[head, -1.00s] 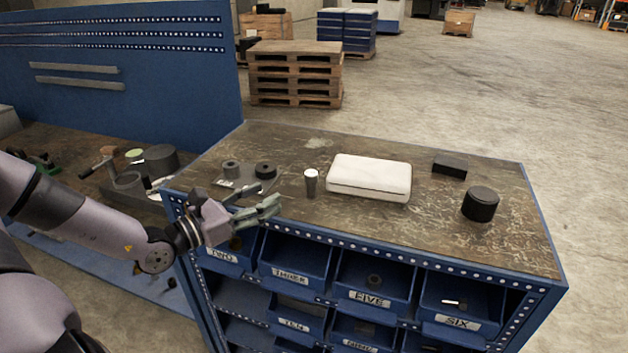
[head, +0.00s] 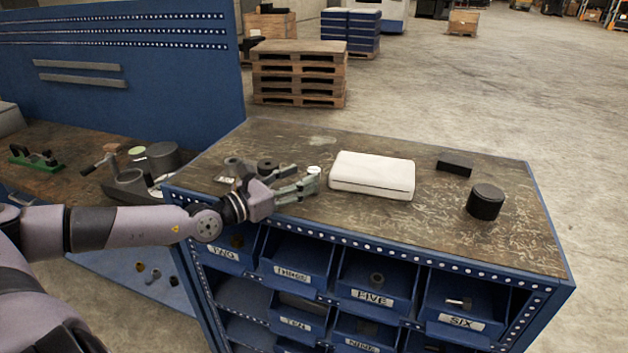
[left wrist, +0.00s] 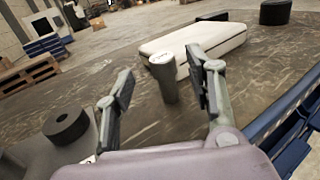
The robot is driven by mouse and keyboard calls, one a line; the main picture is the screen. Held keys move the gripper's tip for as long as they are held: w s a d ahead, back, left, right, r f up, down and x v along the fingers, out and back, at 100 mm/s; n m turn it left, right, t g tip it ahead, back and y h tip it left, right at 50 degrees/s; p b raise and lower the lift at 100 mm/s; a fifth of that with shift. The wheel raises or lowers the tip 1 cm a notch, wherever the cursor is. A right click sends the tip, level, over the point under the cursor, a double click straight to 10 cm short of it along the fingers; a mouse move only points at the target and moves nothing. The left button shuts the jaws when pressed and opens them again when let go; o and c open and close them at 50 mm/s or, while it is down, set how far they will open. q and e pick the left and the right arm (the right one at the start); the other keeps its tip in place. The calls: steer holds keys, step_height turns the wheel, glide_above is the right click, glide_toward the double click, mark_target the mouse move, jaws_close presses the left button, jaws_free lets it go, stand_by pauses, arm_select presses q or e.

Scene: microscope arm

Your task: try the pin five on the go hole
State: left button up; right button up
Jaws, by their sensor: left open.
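A grey upright pin with a pale top (head: 314,170) stands on the bench top beside a white case, partly hidden by my fingers in the head view. In the left wrist view the pin (left wrist: 166,82) is upright between and slightly beyond the fingertips. My left gripper (head: 306,184) is open and low over the bench's front edge; its two fingers also show in the left wrist view (left wrist: 160,80), apart and empty. Two dark rings with holes, a black one (head: 267,166) and a greyer one (head: 233,163), sit left of the pin. I cannot tell which is the go hole.
The white case (head: 371,176) lies right of the pin. A black block (head: 454,163) and black cylinder (head: 485,202) stand farther right. Labelled blue bins, including FIVE (head: 372,297), lie below the front edge.

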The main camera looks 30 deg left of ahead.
mark_target(310, 171)
arm_select(q)
steer(key=shift+w+d+r+p, duration=0.2)
steer(key=shift+w+r+p, duration=0.2)
steer(key=shift+w, duration=0.15)
steer(key=p+x, duration=0.2)
steer(key=shift+w+d, duration=0.1)
steer(key=shift+w, duration=0.2)
steer(key=shift+w+d+f, duration=0.2)
steer(key=shift+w+d, duration=0.05)
steer(key=shift+w, duration=0.35)
steer(key=shift+c, duration=0.4)
steer(key=c, duration=0.4)
jaws_close()
